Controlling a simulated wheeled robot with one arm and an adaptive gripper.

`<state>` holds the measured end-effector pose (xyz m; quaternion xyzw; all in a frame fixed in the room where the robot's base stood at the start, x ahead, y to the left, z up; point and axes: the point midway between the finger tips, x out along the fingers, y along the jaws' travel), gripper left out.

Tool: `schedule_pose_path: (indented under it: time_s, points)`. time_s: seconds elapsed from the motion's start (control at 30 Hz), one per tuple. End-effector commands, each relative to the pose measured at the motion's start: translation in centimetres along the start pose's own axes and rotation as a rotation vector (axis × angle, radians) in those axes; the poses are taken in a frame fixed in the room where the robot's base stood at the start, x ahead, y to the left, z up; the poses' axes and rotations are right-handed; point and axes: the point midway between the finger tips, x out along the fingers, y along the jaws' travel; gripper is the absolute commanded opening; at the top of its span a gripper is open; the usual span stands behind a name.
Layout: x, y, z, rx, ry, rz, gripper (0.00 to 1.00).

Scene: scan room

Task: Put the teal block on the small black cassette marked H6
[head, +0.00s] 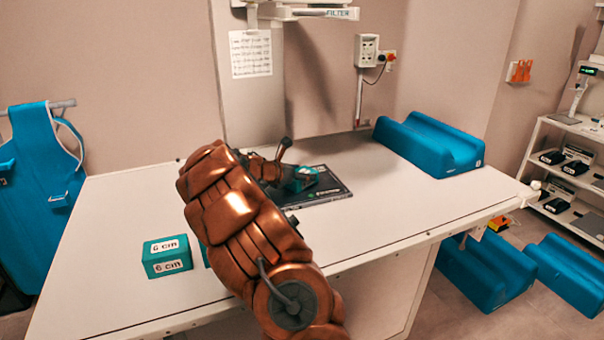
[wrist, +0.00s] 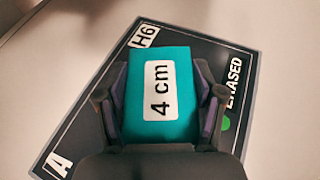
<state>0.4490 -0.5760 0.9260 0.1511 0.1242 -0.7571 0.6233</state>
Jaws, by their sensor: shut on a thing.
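The teal block (wrist: 161,75) carries a white "4 cm" label and is between the two fingers of my gripper (wrist: 160,112), which is shut on it. The black cassette (wrist: 203,62) lies flat on the table beneath the block; its corner reads H6, with "ERASED", a green dot and an "A" on other parts. In the head view the cassette (head: 333,188) lies at the middle of the table, with the block (head: 306,174) over it. My gripper (head: 300,180) is partly hidden by my arm there. I cannot tell whether the block touches the cassette.
A teal block marked 6 cm (head: 167,257) stands on the table (head: 120,215) at front left; part of another teal thing shows behind my arm. A blue cushion (head: 432,144) lies at the table's back right. The table's right side is clear.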

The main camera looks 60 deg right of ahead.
Motion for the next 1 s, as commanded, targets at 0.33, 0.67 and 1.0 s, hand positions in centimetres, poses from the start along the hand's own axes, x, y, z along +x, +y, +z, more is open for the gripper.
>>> schedule_pose_path:
  time_s: [0.33,0.67,1.0]
  points:
    - [0.0,0.0,-0.1,0.000,0.000,0.000,0.93]
    - [-0.1,0.0,0.2,0.001,0.000,0.000,0.93]
    - [-4.7,0.0,0.1,0.000,-0.002,0.000,0.93]
